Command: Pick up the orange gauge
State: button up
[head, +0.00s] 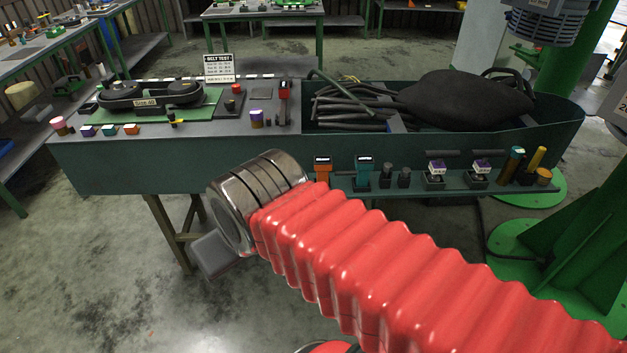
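An orange gauge (322,169) with a dark top face stands on the low front shelf of the green bench, at its left part. Its lower part is hidden behind my red arm. My arm crosses the view from the lower right and ends in a metal wrist left of the gauge. A grey part of my gripper (214,254) shows below the wrist, apart from the gauge. The fingertips are hidden, so I cannot tell whether they are open or shut.
A teal gauge (363,172) stands just right of the orange one. Farther right on the shelf (460,190) are purple-and-white pieces and coloured cylinders. The bench top holds a belt assembly (150,95), small blocks, and a trough (560,128) with hoses and a black bag.

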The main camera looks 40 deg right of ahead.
aim_at(323, 163)
jog(key=z, duration=0.1)
jog(key=i, duration=1)
jog(key=u, duration=0.1)
